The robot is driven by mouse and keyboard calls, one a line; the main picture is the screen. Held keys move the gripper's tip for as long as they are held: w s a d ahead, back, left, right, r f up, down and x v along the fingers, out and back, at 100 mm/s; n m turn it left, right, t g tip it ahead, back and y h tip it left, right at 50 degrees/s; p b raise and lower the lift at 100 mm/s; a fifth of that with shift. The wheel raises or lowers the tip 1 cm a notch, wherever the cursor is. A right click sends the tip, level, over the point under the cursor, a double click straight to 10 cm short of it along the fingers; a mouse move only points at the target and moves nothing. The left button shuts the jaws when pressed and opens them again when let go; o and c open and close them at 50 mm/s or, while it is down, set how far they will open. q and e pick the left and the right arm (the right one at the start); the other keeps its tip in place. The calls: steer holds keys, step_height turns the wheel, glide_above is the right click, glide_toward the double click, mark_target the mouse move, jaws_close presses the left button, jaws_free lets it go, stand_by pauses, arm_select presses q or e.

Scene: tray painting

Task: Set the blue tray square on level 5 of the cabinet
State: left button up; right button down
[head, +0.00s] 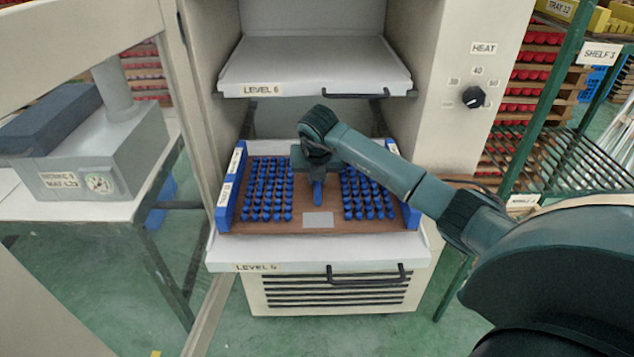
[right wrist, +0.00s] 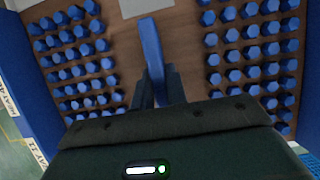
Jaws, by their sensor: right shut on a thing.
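The blue tray (head: 229,203) has a brown base, blue side walls and rows of blue pieces. It is over the pulled-out lower shelf (head: 320,250) of the cabinet, whose label looks like LEVEL 5. Its front edge looks roughly parallel to the shelf's front edge. I cannot tell if it rests fully on the shelf. My right gripper (head: 316,173) is shut on the tray's blue middle handle (head: 318,192). The right wrist view shows the gripper (right wrist: 155,88) around the handle (right wrist: 151,45). My left gripper is not in view.
The LEVEL 6 shelf (head: 315,72) sticks out above the tray. An open cabinet door (head: 203,140) stands at left. A control panel with a HEAT knob (head: 473,97) is at right, and a green rack (head: 550,120) beyond it. A grey machine (head: 100,150) stands on a left table.

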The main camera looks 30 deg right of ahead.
step_height(320, 180, down, 2)
steer(key=shift+f, duration=0.1)
steer(key=c, duration=1.4)
jaws_free()
